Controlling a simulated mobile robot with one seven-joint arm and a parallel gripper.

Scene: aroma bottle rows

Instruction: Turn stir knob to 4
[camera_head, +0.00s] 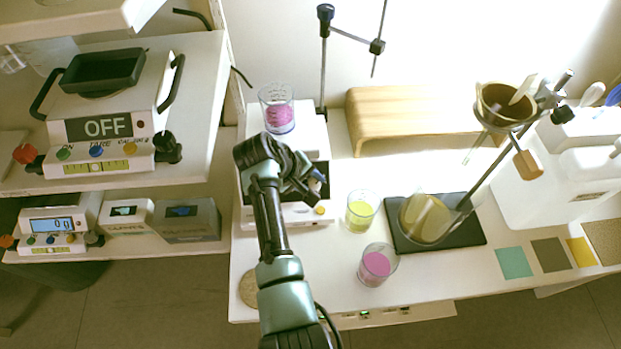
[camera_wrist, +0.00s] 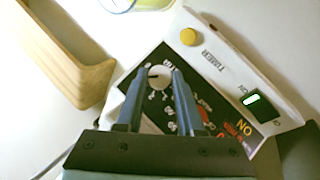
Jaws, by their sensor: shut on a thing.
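The stirrer (camera_head: 303,214) is a white box at the middle of the bench, largely hidden behind my arm in the head view. Its front panel (camera_wrist: 215,110) fills the middle of the wrist view, black with white markings. The stir knob (camera_wrist: 159,76) is a round pale knob on this panel. My gripper (camera_wrist: 156,88) has its two blue-grey fingers on either side of the knob and is shut on it. In the head view my gripper (camera_head: 316,186) is at the stirrer's front. The marks around the knob are too small and blurred to read its setting.
A beaker of pink liquid (camera_head: 278,112) stands on the stirrer. Yellow (camera_head: 361,212) and pink (camera_head: 376,265) beakers stand to its right. A round flask (camera_head: 425,218) sits on a black base. A wooden stand (camera_head: 410,112) is behind. A yellow button (camera_wrist: 188,37) is near the knob.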

